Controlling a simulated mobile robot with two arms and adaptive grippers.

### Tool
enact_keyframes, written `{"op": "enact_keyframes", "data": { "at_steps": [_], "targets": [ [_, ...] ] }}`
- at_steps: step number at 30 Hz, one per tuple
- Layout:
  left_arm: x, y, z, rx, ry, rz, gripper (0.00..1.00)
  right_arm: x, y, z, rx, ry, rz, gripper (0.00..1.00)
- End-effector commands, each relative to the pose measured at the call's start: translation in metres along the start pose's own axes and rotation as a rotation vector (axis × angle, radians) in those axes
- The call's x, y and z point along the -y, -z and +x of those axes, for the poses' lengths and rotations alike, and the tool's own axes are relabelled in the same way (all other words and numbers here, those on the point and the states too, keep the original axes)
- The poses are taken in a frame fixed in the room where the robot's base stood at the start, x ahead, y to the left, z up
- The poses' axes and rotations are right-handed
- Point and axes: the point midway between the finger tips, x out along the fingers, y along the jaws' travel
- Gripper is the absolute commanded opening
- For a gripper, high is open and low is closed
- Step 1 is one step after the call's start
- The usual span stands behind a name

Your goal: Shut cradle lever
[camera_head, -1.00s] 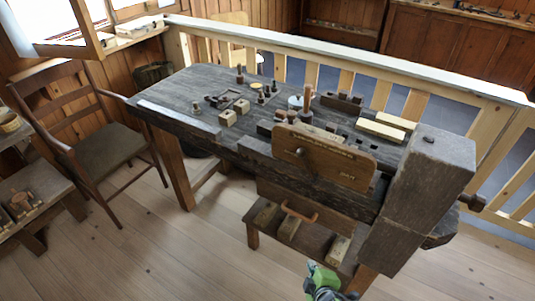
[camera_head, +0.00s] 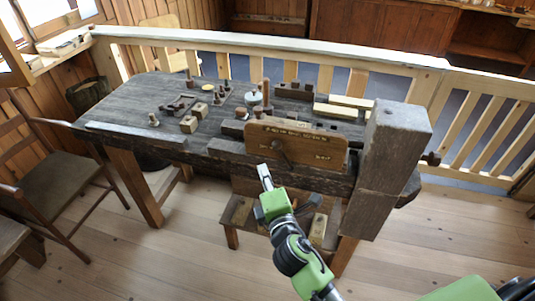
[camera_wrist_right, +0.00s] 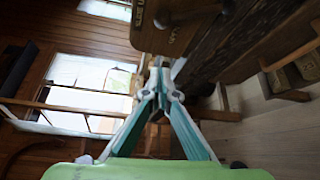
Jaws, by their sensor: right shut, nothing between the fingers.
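A brown wooden panel (camera_head: 298,148) with lettering is fixed on the front of the dark workbench (camera_head: 110,115). A dark lever (camera_head: 278,146) with a round knob is mounted on the panel's face. In the right wrist view the panel (camera_wrist_right: 190,32) is at the top, with a round dark knob (camera_wrist_right: 162,20) on it. My right gripper (camera_head: 264,170) is shut and empty, just below the panel's lower edge and the lever. Its closed fingertips (camera_wrist_right: 160,65) appear below the knob in the wrist view; contact cannot be told. My left gripper is out of view.
A big wooden vise block (camera_head: 385,165) stands at the bench's right end. Several small blocks, spools and a pale bar (camera_head: 335,111) lie on the top. A lower shelf (camera_head: 237,215) holds wooden pieces. A chair (camera_head: 65,180) stands left. The floor in front is clear.

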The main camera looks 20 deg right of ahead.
Motion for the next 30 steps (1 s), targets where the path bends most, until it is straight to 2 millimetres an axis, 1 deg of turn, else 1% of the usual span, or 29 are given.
{"op": "enact_keyframes", "data": {
  "at_steps": [5,8,12,17,18,19,24,30],
  "targets": [
    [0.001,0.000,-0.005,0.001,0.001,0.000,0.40,-0.003,0.000,0.018,0.001,-0.002,0.002,0.00],
    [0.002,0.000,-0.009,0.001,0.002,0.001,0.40,-0.003,0.000,0.038,0.001,-0.002,0.002,0.00],
    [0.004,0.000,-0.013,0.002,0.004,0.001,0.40,-0.003,0.000,0.068,0.001,-0.001,0.002,0.00],
    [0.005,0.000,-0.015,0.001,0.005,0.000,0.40,-0.002,0.000,0.099,0.001,0.000,0.003,0.00],
    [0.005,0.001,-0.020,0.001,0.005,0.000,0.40,-0.002,-0.005,0.100,0.002,0.003,0.001,0.00],
    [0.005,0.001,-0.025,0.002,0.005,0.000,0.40,-0.004,-0.012,0.096,0.002,0.003,-0.001,0.00],
    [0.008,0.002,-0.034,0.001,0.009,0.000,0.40,-0.002,-0.031,0.088,0.001,0.002,0.001,0.00],
    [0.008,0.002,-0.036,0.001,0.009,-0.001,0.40,0.000,-0.038,0.086,-0.001,0.000,0.002,0.00]
  ]
}}
